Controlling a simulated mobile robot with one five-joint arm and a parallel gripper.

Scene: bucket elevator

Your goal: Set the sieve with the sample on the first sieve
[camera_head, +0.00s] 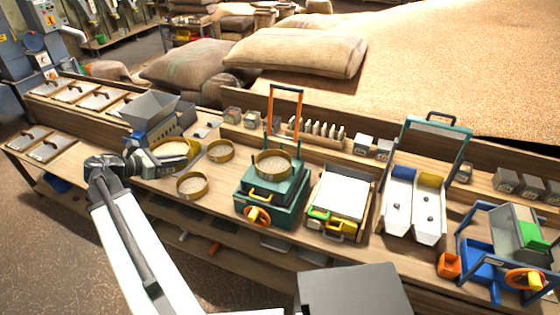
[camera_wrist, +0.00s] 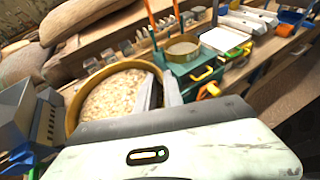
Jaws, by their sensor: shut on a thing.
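A round brass sieve (camera_wrist: 78,112) with pale grain sample (camera_wrist: 112,96) in it fills the left of the wrist view. My gripper (camera_wrist: 160,90) is shut on its rim. In the head view, this sieve (camera_head: 188,144) is at the left of the bench, beside my gripper (camera_head: 151,160). Whether it touches the bench is hidden. Another brass sieve (camera_head: 272,163) sits on the green shaker (camera_head: 272,195) with an orange-topped frame, to the right; it also shows in the wrist view (camera_wrist: 184,48). Two more round sieves (camera_head: 220,151) (camera_head: 192,184) lie on the bench between.
A grey hopper (camera_head: 152,108) on a blue stand is close behind my gripper. Right of the shaker are a white-topped tray unit (camera_head: 340,194) and a splitter with two chutes (camera_head: 414,200). A row of small blocks (camera_head: 316,128) stands along the back ledge.

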